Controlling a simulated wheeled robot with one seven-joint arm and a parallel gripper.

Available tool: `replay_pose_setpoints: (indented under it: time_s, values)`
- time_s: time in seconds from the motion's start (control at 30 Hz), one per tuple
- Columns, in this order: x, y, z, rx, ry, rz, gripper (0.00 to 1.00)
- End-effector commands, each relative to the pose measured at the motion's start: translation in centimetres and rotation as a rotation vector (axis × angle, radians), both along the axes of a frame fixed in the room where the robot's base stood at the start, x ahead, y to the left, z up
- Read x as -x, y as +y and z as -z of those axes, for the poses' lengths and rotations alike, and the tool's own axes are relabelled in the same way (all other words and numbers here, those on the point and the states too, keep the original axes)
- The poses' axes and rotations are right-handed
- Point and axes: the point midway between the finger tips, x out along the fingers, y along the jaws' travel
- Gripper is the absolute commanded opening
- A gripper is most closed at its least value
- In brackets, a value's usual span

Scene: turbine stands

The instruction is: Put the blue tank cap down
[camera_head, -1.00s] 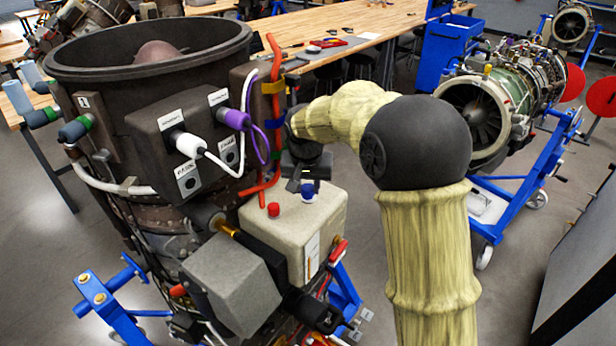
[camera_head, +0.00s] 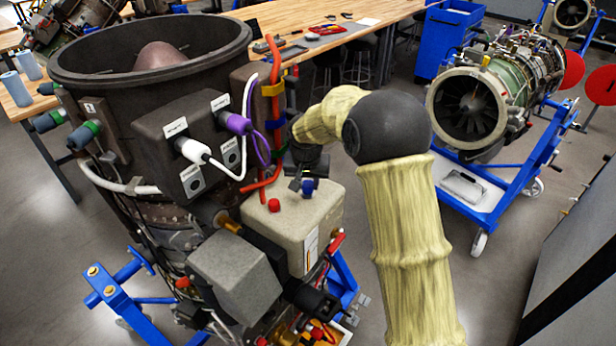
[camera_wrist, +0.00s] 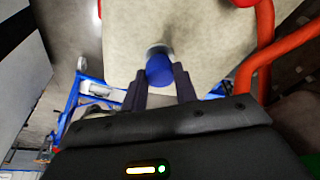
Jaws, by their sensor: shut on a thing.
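The blue tank cap (camera_head: 308,187) is at the top of the beige tank (camera_head: 327,222), towards its back edge. My gripper (camera_head: 302,181) reaches down to it from behind and above. In the wrist view my two dark fingers (camera_wrist: 160,82) are shut on the blue cap (camera_wrist: 159,71), one on each side. A pale metallic ring shows at the cap's far end, against the tank's top (camera_wrist: 205,35). I cannot tell whether the cap rests on the tank or is held just above it. A red cap (camera_head: 274,205) sits on the tank to the left.
Orange pipes (camera_head: 273,125) rise close to the left of my gripper. The large dark turbine housing (camera_head: 150,70) stands left, with white and purple connectors. A grey box (camera_head: 235,275) is in front of the tank. Another engine on a blue stand (camera_head: 490,195) is at right.

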Motion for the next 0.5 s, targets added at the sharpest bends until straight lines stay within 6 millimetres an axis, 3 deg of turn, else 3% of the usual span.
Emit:
replay_pose_setpoints:
  time_s: [0.43, 0.5]
  values:
    - [0.1, -0.1, 1.0, -0.001, 0.006, 0.002, 0.05]
    - [0.2, -0.1, 1.3, 0.000, 0.008, 0.002, 0.00]
